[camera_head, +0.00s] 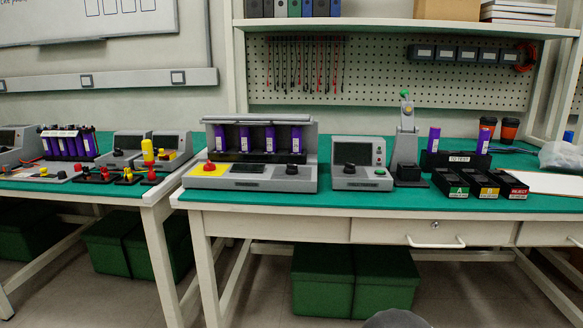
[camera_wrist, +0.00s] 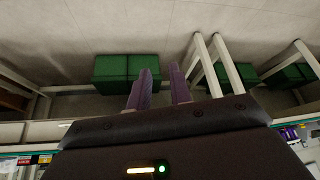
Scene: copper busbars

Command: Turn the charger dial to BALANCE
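A grey charger (camera_head: 250,178) stands on the green bench top in the head view, with several purple cells (camera_head: 270,139) upright in its bays. A small black dial (camera_head: 292,170) sits on its front right, beside a dark display; its labels and setting are too small to read. A separate grey instrument (camera_head: 359,150) to its right has a larger black dial (camera_head: 350,168) and a green button. My gripper (camera_wrist: 160,70) shows in the wrist view with its two fingers apart and nothing between them. It is away from both dials, with floor and green crates beyond it.
Right of the instrument are a grey stand (camera_head: 406,150), a black holder with purple cells and labelled bins (camera_head: 480,185). A yellow pad with a red button (camera_head: 208,168) is at the charger's left. Green crates (camera_head: 354,280) sit under the bench. A second bench is at left.

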